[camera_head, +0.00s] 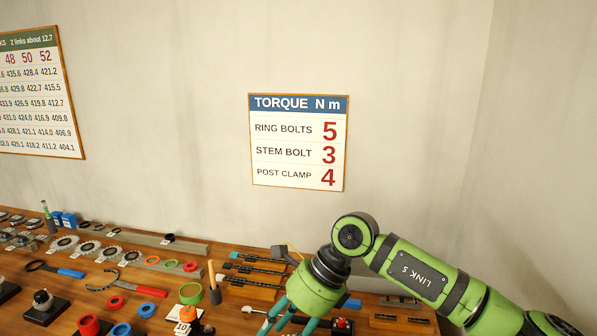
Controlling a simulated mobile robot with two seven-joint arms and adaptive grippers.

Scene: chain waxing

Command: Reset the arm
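My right arm comes in from the right, green with a "LINK 5" label. The bottom edge of the picture cuts off the fingertips. My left gripper is not in view.
The wooden bench (150,277) is crowded with chainrings (64,244), coloured rings (190,293), tools and dark blocks. Small racks (404,319) lie close to my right gripper. A torque sign (298,142) and a number chart (40,95) hang on the wall. The air above the bench at left is clear.

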